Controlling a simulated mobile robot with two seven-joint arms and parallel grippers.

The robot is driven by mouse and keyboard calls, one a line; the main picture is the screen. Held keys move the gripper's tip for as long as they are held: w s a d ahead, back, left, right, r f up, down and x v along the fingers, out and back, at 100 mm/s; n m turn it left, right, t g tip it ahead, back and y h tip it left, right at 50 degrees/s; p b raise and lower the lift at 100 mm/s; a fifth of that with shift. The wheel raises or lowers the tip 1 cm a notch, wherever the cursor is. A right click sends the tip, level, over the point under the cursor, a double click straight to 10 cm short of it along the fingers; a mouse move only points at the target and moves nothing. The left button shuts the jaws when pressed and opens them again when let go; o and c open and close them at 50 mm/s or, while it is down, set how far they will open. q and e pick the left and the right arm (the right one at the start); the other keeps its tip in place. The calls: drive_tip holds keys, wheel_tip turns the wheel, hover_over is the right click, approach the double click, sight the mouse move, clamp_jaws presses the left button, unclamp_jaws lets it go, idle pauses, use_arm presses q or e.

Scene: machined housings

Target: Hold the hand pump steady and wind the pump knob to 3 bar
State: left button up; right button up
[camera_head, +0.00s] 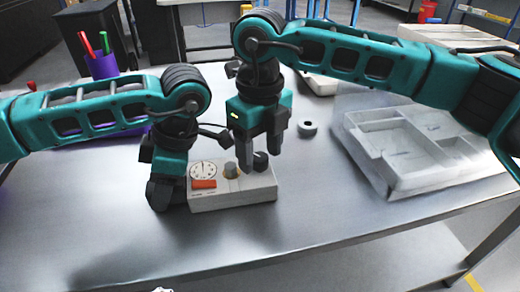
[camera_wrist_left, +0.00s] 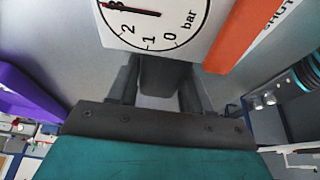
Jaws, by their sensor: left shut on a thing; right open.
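The hand pump (camera_head: 235,197) is a pale grey box on the metal table. It carries a round white gauge (camera_head: 203,171), an orange label (camera_head: 203,184), a tan knob (camera_head: 231,170) and a dark knob (camera_head: 261,161). My left gripper (camera_head: 172,190) is shut on the pump's left end. My right gripper (camera_head: 262,152) is open, pointing down, with its fingers around or just beside the dark knob; contact cannot be told. In the left wrist view the gauge (camera_wrist_left: 158,22) shows a needle lying near a partly cut-off figure past 2, seemingly 3.
A grey compartment tray (camera_head: 400,185) lies at the right. A small dark ring (camera_head: 307,128) lies behind the pump. A purple cup (camera_head: 102,66) with pens stands at the back left. The table in front of the pump is clear.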

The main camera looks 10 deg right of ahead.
sight(260, 157)
wheel_tip(260, 157, up, 12)
drive_tip(key=shift+f, duration=0.2)
idle(1.0)
use_arm(q)
drive_tip(key=o, duration=1.4)
drive_tip(key=shift+o, duration=0.2)
